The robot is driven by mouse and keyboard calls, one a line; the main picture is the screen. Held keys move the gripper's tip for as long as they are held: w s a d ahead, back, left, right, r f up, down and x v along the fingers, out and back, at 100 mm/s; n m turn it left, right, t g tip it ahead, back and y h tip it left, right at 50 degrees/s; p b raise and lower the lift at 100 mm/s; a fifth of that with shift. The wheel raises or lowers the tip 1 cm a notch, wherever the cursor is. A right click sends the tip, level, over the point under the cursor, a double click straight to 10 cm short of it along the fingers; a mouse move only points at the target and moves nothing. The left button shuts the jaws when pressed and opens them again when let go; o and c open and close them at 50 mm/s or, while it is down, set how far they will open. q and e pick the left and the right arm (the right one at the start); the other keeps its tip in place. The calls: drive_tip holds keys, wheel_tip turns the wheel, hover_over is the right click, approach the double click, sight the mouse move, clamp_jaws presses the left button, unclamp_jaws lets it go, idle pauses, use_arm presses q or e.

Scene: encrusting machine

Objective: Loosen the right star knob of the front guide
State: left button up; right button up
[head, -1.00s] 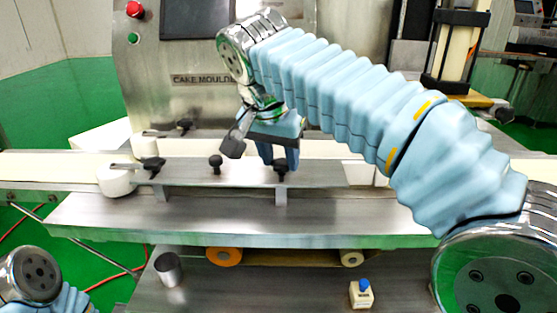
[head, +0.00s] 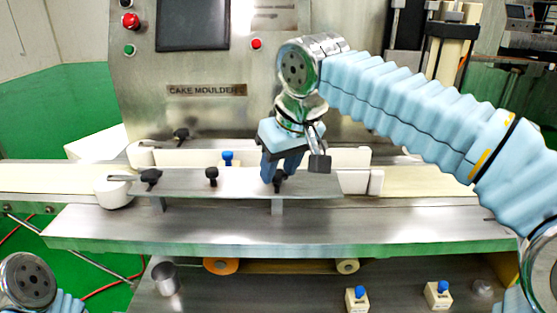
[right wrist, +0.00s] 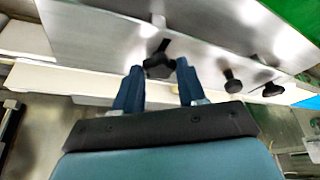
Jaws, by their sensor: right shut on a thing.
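The front guide (head: 240,184) is a long metal plate above the conveyor. Its right star knob (head: 279,186) is black and sits near the plate's right end. My right gripper (head: 281,178) points down over this knob, its blue fingers shut on it. In the right wrist view the star knob (right wrist: 160,63) shows between the fingertips (right wrist: 160,72), its lobes partly visible. The fingers hide part of the knob in the head view. At the lower left only a joint of my left arm shows; its gripper is out of view.
Other black knobs stand left along the guide, one in the middle (head: 211,175) and one at its left end (head: 151,177). A white roller (head: 113,193) is below that. A metal cup (head: 166,279) and blue-topped blocks (head: 357,299) stand on the lower shelf.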

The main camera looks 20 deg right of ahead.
drive_tip(key=shift+d+n+g+y+p, duration=0.15)
drive_tip(key=shift+n+g+y+p, duration=0.3)
drive_tip(key=shift+n, duration=0.95)
drive_tip(key=o, duration=1.1)
drive_tip(key=shift+c, duration=0.2)
drive_tip(key=v, duration=1.3)
drive_tip(key=shift+s+d+r+p, duration=0.25)
drive_tip(key=shift+p, duration=0.05)
